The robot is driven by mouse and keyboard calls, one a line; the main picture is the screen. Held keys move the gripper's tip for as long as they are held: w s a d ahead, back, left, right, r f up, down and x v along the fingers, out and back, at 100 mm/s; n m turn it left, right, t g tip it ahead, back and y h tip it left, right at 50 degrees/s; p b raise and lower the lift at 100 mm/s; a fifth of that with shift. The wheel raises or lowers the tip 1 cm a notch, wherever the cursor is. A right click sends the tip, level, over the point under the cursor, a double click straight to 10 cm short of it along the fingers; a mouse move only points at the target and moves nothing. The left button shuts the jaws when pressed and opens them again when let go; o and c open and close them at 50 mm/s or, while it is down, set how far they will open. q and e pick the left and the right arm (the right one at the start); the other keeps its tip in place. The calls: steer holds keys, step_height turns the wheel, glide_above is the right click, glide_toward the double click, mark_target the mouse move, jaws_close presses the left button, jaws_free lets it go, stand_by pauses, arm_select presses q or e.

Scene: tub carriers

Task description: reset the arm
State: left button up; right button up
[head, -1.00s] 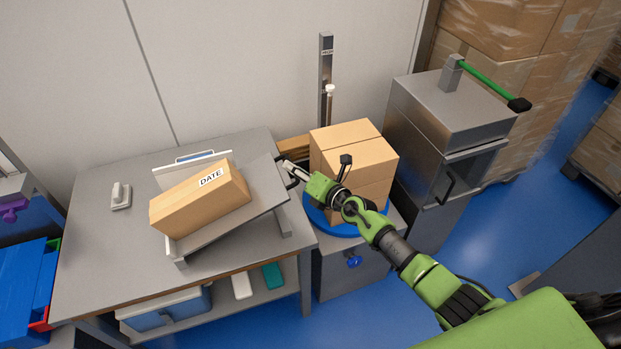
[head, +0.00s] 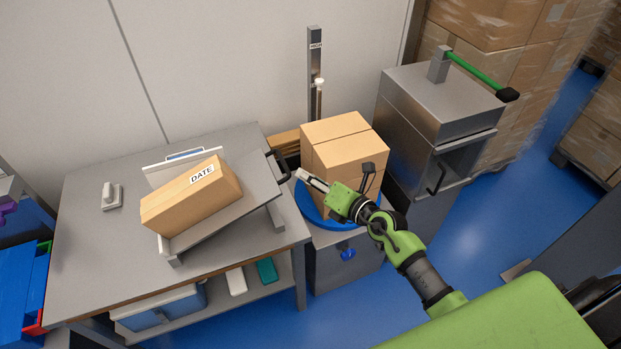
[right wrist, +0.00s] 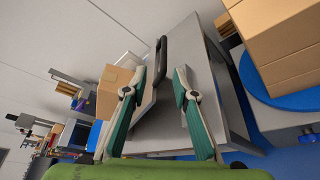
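My right gripper (head: 305,180) reaches in from the lower right in the head view. Its fingertips are just right of the black handle (head: 280,166) on the tilted grey tray (head: 251,191), with a small gap between. In the right wrist view my right gripper (right wrist: 161,88) has its two fingers spread with nothing between them, and the black handle (right wrist: 161,55) shows beyond. A long brown box marked DATE (head: 192,195) lies tilted on the tray. My left gripper is in neither view.
A large brown carton (head: 337,150) stands on a blue round plate (head: 312,212), close behind my right gripper. A grey metal cabinet (head: 436,108) with a green lever (head: 478,72) is to the right. The grey table (head: 92,262) has bare surface at left.

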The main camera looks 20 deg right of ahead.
steer(key=s+d+f+m+g+h+b, duration=0.1)
steer(key=s+f+m+g+h, duration=0.1)
steer(key=s+f+m, duration=0.75)
steer(key=s+d+f+m+g+h, duration=0.1)
steer(key=s+d+f+m, duration=0.2)
steer(key=f, duration=1.1)
steer(key=s+f+m+g+h+b, duration=0.1)
steer(key=s+f+m+g+h, duration=0.1)
steer(key=s+f+m, duration=0.75)
steer(key=s+f+m+g, duration=0.1)
steer(key=s+f+g, duration=0.1)
steer(key=s+f, duration=0.4)
steer(key=s+a+f+m+g, duration=0.1)
steer(key=s+f, duration=0.5)
steer(key=s, duration=0.8)
steer(key=s+f+m+g+b, duration=0.1)
steer(key=s+f+m+g, duration=0.2)
steer(key=s, duration=0.8)
step_height(320, 180, down, 4)
steer(key=shift+a+r+g, duration=0.15)
steer(key=shift+a+g, duration=0.25)
steer(key=shift+g, duration=0.7)
